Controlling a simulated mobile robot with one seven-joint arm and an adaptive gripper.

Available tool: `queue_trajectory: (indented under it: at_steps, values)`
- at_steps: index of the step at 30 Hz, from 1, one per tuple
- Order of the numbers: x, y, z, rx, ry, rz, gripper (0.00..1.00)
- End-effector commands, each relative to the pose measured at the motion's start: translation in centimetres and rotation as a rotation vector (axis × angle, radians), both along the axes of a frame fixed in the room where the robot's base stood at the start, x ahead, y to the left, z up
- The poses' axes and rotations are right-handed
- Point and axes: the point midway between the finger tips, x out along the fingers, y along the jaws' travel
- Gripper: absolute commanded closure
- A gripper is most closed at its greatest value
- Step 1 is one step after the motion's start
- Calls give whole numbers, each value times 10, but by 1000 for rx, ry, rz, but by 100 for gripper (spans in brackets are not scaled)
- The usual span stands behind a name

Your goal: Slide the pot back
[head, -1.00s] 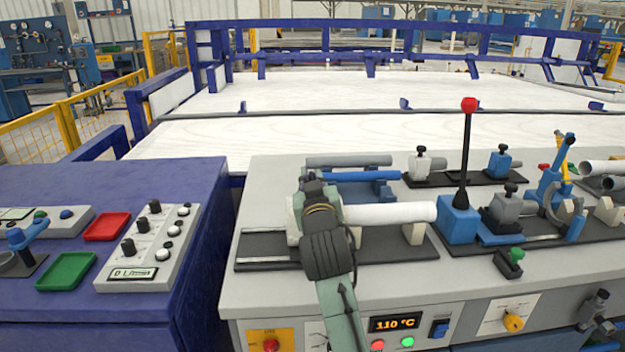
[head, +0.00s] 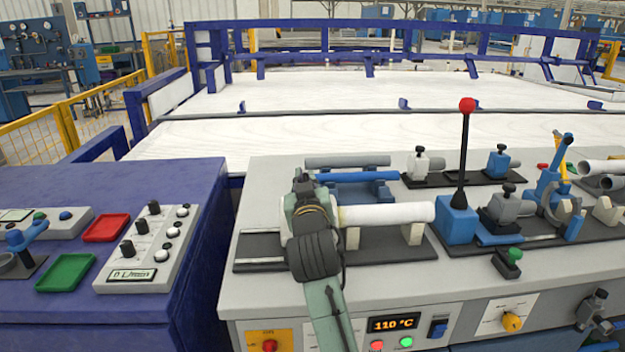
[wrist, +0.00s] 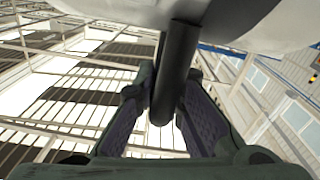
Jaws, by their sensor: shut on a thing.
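The pot is a pale rounded body (head: 284,215), mostly hidden behind my gripper (head: 303,190) and wrist in the head view. It sits on a dark base with rails at the left part of the bench. In the wrist view the pot (wrist: 255,22) fills the top, with a dark round handle (wrist: 170,85) hanging from it. My gripper's fingers (wrist: 171,75) are on both sides of this handle, shut on it. A white pipe (head: 390,213) lies level to the right of the pot, with a tan-tinted left end close to the pot. Whether they still overlap is hidden.
Pale supports (head: 412,233) stand under the pipe. A blue block with a red-knobbed lever (head: 467,105) stands at its right. Bare rails (head: 260,260) show left of the pot. A blue cradle (head: 360,178) with pipes lies behind. The display (head: 393,324) reads 110 °C.

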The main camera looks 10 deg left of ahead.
Motion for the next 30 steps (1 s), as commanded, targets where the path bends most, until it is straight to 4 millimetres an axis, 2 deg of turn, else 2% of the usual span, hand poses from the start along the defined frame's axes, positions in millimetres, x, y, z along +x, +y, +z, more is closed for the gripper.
queue_trajectory:
  at_steps: [1,3,6,9,13,21,22,30]
  values:
    - [-8,27,1,0,0,34,100]
    - [-14,46,2,0,1,36,100]
    - [-21,68,2,0,0,37,100]
    - [-24,82,1,-1,0,32,100]
    - [-27,89,1,1,-2,27,100]
    - [-28,91,1,0,-3,30,100]
    - [-28,92,1,0,-3,31,90]
    - [-32,91,2,0,-5,33,72]
